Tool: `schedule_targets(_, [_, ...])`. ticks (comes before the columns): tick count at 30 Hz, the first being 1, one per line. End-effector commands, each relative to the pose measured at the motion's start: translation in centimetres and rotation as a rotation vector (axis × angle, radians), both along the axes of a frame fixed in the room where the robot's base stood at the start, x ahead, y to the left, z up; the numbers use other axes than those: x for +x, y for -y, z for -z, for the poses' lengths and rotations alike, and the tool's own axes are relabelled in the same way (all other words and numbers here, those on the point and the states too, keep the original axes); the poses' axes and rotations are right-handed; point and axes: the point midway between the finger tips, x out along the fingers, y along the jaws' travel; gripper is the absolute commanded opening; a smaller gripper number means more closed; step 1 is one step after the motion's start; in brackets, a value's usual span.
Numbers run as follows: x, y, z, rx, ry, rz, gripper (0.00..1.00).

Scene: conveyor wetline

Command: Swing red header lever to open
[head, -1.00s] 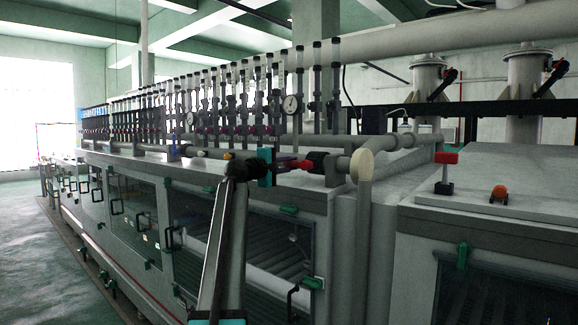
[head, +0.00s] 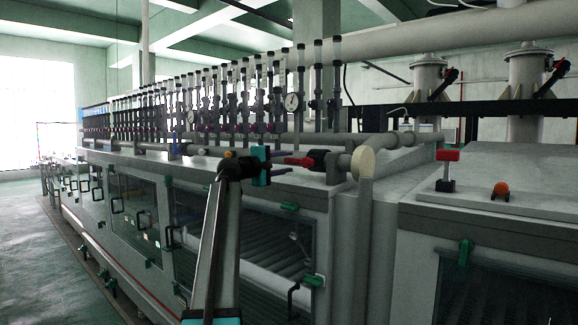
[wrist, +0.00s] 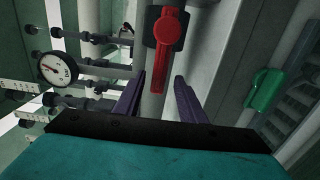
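The red header lever (head: 298,162) sits on a dark valve body (head: 318,160) at the near end of the grey header pipe. In the wrist view the red lever (wrist: 168,48) points down the picture from its dark round hub. My gripper (head: 281,162) is just left of the lever in the head view, level with its free end. In the wrist view my gripper (wrist: 160,76) has its two purple fingers apart, with the lever's tip between them in the picture. A gap shows on both sides of the lever. I cannot tell how deep the tip sits.
A cream pipe cap (head: 363,163) stands right of the valve. Several upright flow tubes and a gauge (head: 292,102) rise behind it. Another red-handled valve (head: 447,156) and an orange knob (head: 500,190) are on the right cabinet. A green latch (wrist: 265,89) shows in the wrist view.

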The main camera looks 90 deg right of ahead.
Motion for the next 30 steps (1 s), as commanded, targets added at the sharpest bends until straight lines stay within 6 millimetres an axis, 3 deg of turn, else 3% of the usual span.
schedule_targets(18, [5.7,-7.6,0.2,0.001,0.001,0.000,0.37])
schedule_targets(30, [6.6,-8.7,0.1,0.002,0.000,0.001,0.37])
